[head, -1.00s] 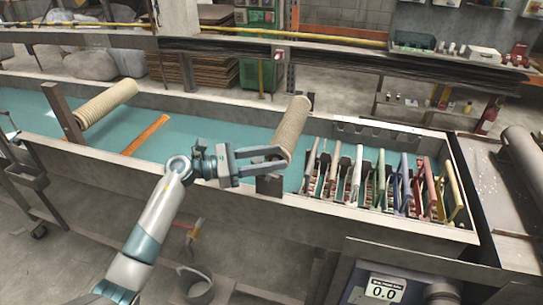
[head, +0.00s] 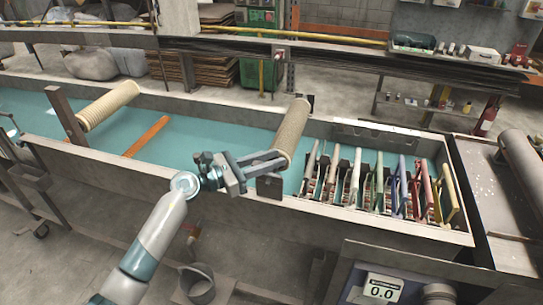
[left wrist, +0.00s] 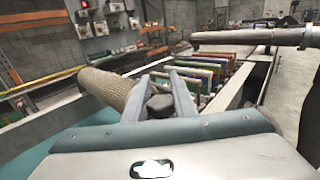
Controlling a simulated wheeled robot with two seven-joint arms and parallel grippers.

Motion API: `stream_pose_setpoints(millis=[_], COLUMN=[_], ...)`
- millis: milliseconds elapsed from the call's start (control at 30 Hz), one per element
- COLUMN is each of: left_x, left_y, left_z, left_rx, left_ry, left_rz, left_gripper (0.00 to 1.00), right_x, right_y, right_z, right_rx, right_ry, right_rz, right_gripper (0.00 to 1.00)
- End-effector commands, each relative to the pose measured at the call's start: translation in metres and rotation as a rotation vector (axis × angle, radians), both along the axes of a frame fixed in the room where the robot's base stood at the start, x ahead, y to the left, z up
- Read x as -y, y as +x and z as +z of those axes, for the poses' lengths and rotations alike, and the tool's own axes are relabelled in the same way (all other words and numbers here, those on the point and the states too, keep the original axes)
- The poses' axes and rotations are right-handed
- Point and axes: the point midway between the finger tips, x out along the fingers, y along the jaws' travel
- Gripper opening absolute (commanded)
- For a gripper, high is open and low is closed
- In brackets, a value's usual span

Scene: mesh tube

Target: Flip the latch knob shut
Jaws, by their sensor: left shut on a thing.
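My left gripper (head: 279,160) is at the near wall of the trough, beside the lower end of a tan mesh tube (head: 292,130). In the left wrist view its two fingers (left wrist: 160,82) stand on either side of the dark latch knob (left wrist: 159,105), shut on it. The fingers hide the knob in the head view, so its exact angle is hard to tell. The mesh tube (left wrist: 107,88) also shows just left of the fingers in the left wrist view. My right gripper is not in view.
A second mesh tube (head: 107,105) lies farther left by a dark upright post (head: 65,115). Several coloured upright frames (head: 402,180) fill the trough's right end. The trough's near wall (head: 110,170) runs below my gripper.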

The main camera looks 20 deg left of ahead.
Motion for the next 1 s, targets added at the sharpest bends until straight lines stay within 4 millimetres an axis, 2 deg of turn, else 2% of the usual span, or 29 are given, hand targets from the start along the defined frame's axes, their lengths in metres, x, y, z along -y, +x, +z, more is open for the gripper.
stream_pose_setpoints(millis=[67, 400, 433, 500, 1000], left_x=[-0.0003, -0.0013, -0.0013, -0.0013, -0.0072], left_y=[-0.0004, 0.0006, 0.0006, 0.0006, -0.0045], left_z=[0.0023, 0.0006, 0.0006, 0.0006, -0.0015], left_rx=[0.000, 0.002, 0.002, 0.002, 0.001], left_ry=[0.000, -0.001, -0.001, -0.001, 0.000], left_rz=[0.026, 0.041, 0.041, 0.041, 0.041], left_gripper=[0.02, 0.02, 0.27, 0.43, 0.43], right_x=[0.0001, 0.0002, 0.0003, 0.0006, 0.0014], right_y=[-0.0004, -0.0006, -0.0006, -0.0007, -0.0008], right_z=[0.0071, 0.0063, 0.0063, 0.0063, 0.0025], right_rx=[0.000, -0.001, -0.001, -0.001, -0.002], right_ry=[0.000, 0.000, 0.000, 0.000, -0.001], right_rz=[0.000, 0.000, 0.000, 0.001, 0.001], right_gripper=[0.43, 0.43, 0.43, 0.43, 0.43])
